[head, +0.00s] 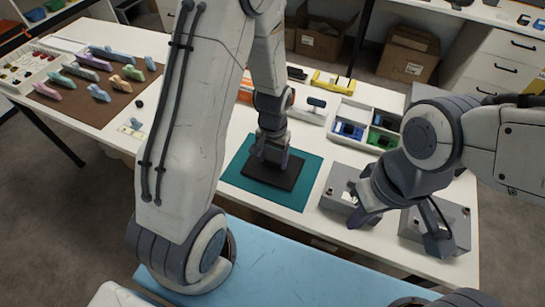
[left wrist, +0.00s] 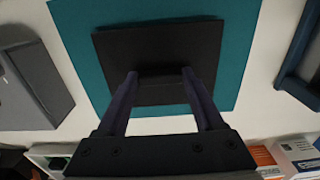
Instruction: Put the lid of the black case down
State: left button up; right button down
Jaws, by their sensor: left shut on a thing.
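The black case (head: 272,171) lies flat on a teal mat (head: 308,180) on the white table. In the left wrist view the black case (left wrist: 120,60) shows as a dark square on the mat (left wrist: 80,20). My left gripper (head: 271,157) is over the case, pointing down. In the left wrist view its fingertips (left wrist: 160,74) are on either side of a dark raised part of the case, shut on it. I cannot tell the lid from the body, as both are black. My right gripper (head: 402,228) is open and empty over the grey boxes at the right.
Grey metal boxes (head: 340,198) stand right of the mat, under my right gripper. Behind them is a white divided tray (head: 362,112) with blue and green items. A brown mat (head: 70,110) with several coloured pieces lies at the far left. A light blue surface (head: 290,270) is in front.

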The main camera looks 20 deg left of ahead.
aim_at(273, 161)
pick_arm(q)
jog(key=o, duration=1.5)
jog(key=shift+c, duration=0.2)
notch_tip(273, 161, up, 12)
jog(key=s+d+r+m, duration=0.3)
jog(key=s+d, duration=0.3)
jog(key=s, duration=0.3)
jog(key=s+d+r+m+h, duration=0.1)
jog(key=s+d+r+m, duration=0.3)
jog(key=s+d, duration=0.3)
jog(key=s, duration=0.2)
jog(key=shift+s+r+p, duration=0.3)
jog(key=shift+s+r, duration=0.05)
